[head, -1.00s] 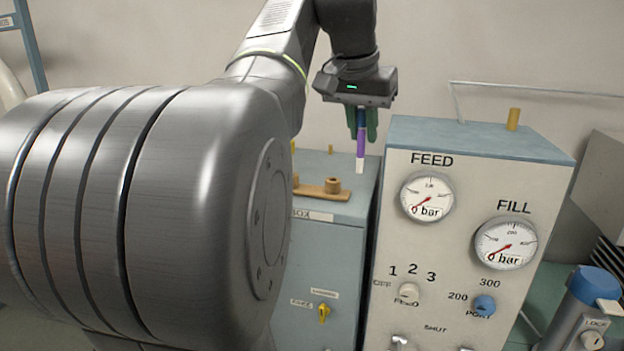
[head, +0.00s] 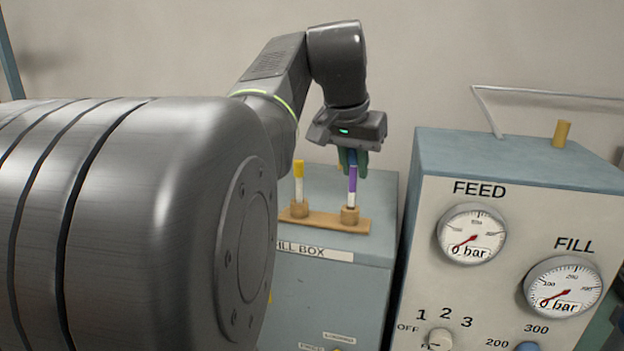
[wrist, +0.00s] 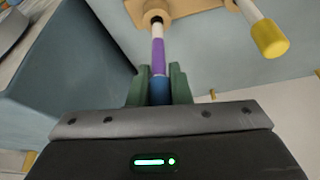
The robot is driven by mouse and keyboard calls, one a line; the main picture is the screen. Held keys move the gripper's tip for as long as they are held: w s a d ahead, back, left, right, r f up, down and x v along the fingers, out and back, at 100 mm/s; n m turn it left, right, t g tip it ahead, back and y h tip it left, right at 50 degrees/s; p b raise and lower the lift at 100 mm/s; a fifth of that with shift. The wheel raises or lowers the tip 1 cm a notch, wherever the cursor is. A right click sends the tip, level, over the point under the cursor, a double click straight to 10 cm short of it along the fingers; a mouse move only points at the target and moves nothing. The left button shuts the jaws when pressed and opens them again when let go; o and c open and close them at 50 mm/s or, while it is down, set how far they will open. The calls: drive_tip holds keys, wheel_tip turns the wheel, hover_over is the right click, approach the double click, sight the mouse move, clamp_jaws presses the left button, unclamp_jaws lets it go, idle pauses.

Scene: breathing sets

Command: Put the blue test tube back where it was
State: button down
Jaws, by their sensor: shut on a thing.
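The blue test tube (head: 352,185) has a blue top, a purple band and a white lower end. My gripper (head: 352,163) is shut on its blue top and holds it upright. In the wrist view the blue test tube (wrist: 158,55) sits between the green fingers of my gripper (wrist: 158,85). Its lower end meets the right ring of the wooden rack (head: 325,221); I cannot tell how deep it sits in the ring. The rack also shows in the wrist view (wrist: 185,6).
A yellow-capped tube (head: 299,182) stands in the rack's left ring, close to my gripper. The rack lies on the blue-grey fill box (head: 375,195). The gauge panel (head: 500,240) stands to the right, across a narrow gap.

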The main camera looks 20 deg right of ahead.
sight(352, 170)
drive_tip(key=shift+f, duration=1.55)
drive_tip(key=shift+f, duration=0.15)
drive_tip(key=c, duration=1.3)
unclamp_jaws()
drive_tip(key=shift+r, duration=0.25)
drive_tip(key=v, duration=1.2)
drive_tip(key=shift+f, duration=0.1)
drive_tip(key=shift+f, duration=0.1)
